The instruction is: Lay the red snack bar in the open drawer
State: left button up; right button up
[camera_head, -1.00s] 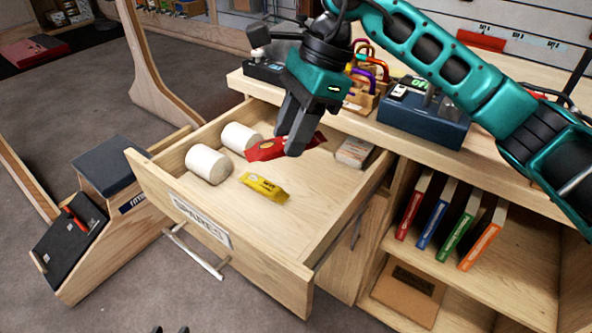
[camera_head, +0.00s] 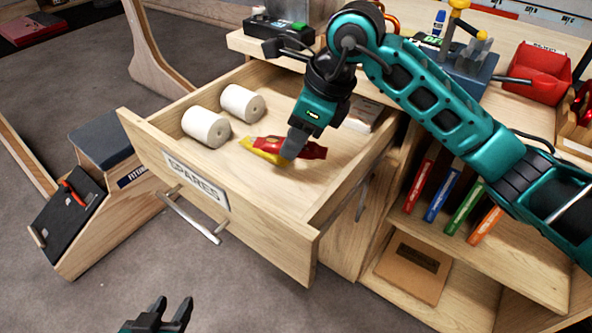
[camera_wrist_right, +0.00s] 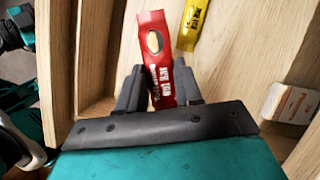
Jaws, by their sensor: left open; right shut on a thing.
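The red snack bar (camera_head: 313,151) is held between the fingers of my right gripper (camera_head: 291,146), inside the open drawer's outline. The right wrist view shows the red bar (camera_wrist_right: 158,55) gripped at its lower end, its far end sticking out past the fingers (camera_wrist_right: 162,90). I cannot tell whether it touches the drawer floor. The open drawer (camera_head: 262,225) has a front labelled SPARES. A yellow bar (camera_head: 258,150) lies in it, partly hidden behind the gripper and red bar in the head view. My left gripper (camera_head: 172,304) is open and empty, low in front of the drawer.
Two white rolls (camera_head: 206,127) lie at the drawer's left side. A small pale box (camera_head: 361,114) sits in its far right corner. The drawer floor towards the front right is clear. A shelf with several coloured books (camera_head: 441,193) stands to the right.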

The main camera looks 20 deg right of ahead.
aim_at(288, 181)
jog(key=shift+f+b, duration=0.55)
jog(key=shift+f, duration=3.25)
jog(key=shift+f, duration=0.1)
jog(key=o, duration=1)
jog(key=shift+d+r, duration=0.1)
jog(key=shift+r, duration=0.3)
jog(key=p+v, duration=0.2)
jog(key=v, duration=0.9)
jog(key=shift+r, duration=0.25)
